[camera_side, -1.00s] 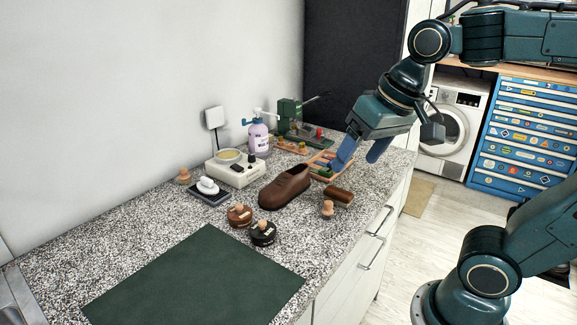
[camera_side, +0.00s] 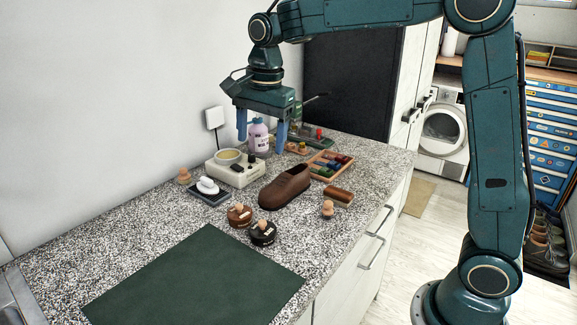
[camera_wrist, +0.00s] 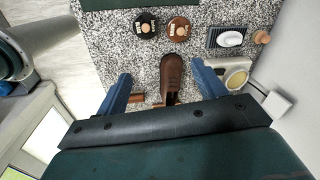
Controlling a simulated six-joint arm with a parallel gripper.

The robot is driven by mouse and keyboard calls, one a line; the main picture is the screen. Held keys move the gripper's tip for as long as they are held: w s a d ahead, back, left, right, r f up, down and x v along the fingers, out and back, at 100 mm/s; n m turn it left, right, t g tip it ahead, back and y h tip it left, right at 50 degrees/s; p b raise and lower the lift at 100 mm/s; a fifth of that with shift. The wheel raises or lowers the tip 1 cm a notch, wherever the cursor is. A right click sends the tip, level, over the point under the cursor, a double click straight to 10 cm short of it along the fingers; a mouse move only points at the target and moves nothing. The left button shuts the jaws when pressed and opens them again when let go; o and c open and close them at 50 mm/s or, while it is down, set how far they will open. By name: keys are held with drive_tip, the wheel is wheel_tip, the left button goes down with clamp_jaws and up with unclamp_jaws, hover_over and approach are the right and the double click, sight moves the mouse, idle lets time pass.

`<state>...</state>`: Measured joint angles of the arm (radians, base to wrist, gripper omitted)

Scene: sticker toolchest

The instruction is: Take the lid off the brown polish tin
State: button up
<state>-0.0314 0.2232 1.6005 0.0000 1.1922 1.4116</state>
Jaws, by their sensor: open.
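The brown polish tin (camera_side: 240,215) stands upright on the speckled counter, with a wooden knob on its lid. It also shows in the wrist view (camera_wrist: 179,30). The lid appears to be on. A black polish tin (camera_side: 263,233) with a similar knob stands close beside it, also seen in the wrist view (camera_wrist: 146,26). My gripper (camera_side: 261,141) is open and empty, with its blue fingers pointing down, high over the back part of the counter. In the wrist view my gripper's fingers (camera_wrist: 166,82) are spread wide, with the brown shoe between them, and the tin lies farther out.
A brown shoe (camera_side: 286,187) lies behind the tins. A brush (camera_side: 339,196) and a wooden-knobbed piece (camera_side: 328,209) are to the right. A white warmer (camera_side: 236,172), a purple bottle (camera_side: 258,137) and a white object on a dark tray (camera_side: 208,190) stand behind. The green mat (camera_side: 195,278) in front is clear.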

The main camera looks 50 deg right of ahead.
drive_tip(key=w+f+m+g, duration=0.1)
drive_tip(key=w+f+m, duration=0.4)
drive_tip(key=w, duration=0.3)
drive_tip(key=shift+a+f, duration=0.45)
drive_tip(key=shift+f, duration=0.3)
drive_tip(key=shift+w, duration=0.1)
hover_over(237, 205)
drive_tip(key=shift+f, duration=4.3)
drive_tip(key=shift+f, duration=0.1)
drive_tip(key=shift+f, duration=2.5)
drive_tip(key=shift+c, duration=0.4)
drive_tip(key=c, duration=0.7)
